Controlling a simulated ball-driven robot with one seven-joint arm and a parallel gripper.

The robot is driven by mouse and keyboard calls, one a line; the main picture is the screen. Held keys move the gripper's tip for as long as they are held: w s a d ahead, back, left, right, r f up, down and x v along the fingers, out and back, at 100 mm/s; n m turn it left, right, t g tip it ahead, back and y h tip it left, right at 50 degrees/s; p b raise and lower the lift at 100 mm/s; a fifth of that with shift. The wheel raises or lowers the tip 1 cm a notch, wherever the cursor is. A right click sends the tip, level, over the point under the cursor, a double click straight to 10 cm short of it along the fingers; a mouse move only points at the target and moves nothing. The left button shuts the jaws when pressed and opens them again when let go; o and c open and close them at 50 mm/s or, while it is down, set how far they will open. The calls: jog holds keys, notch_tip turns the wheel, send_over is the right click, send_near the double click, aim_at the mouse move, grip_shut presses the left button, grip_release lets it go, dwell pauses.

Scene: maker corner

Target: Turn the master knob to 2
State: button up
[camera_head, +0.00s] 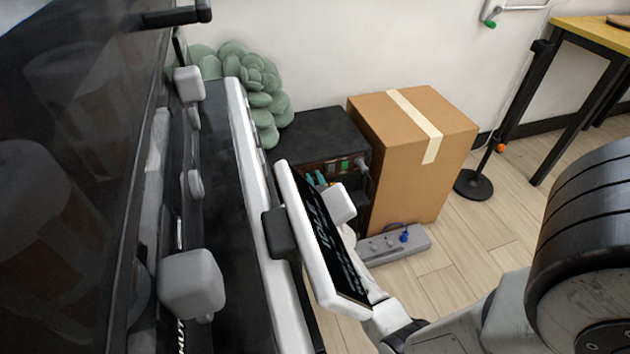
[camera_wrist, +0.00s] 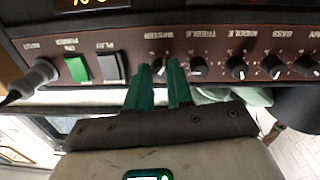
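In the wrist view, the master knob (camera_wrist: 158,69) is a small dark knob on the amplifier's dark red panel, under the label MASTER. My gripper (camera_wrist: 159,72) has green fingers, one on each side of this knob, with a narrow gap between them. It appears shut on the knob; the fingers hide much of the knob and its scale, so I cannot read its setting. In the head view, the black amplifier (camera_head: 318,133) stands on the floor by the wall, and my gripper's green fingers (camera_head: 316,180) are at its panel.
The treble knob (camera_wrist: 197,67) is close to the right finger. The power switch (camera_wrist: 77,69), play switch (camera_wrist: 108,67) and plugged-in cable (camera_wrist: 32,78) are to the left. In the head view, a cardboard box (camera_head: 410,160) and grey power strip (camera_head: 395,244) are close by.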

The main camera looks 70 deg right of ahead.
grip_shut()
jog(key=shift+m, duration=0.3)
jog(key=m+p, duration=0.1)
jog(key=m, duration=0.4)
jog(key=shift+m, duration=0.3)
jog(key=m, duration=0.4)
jog(key=shift+m, duration=0.4)
jog(key=shift+m+y, duration=0.3)
jog(key=o, duration=0.5)
grip_release()
jog(key=shift+r, duration=0.1)
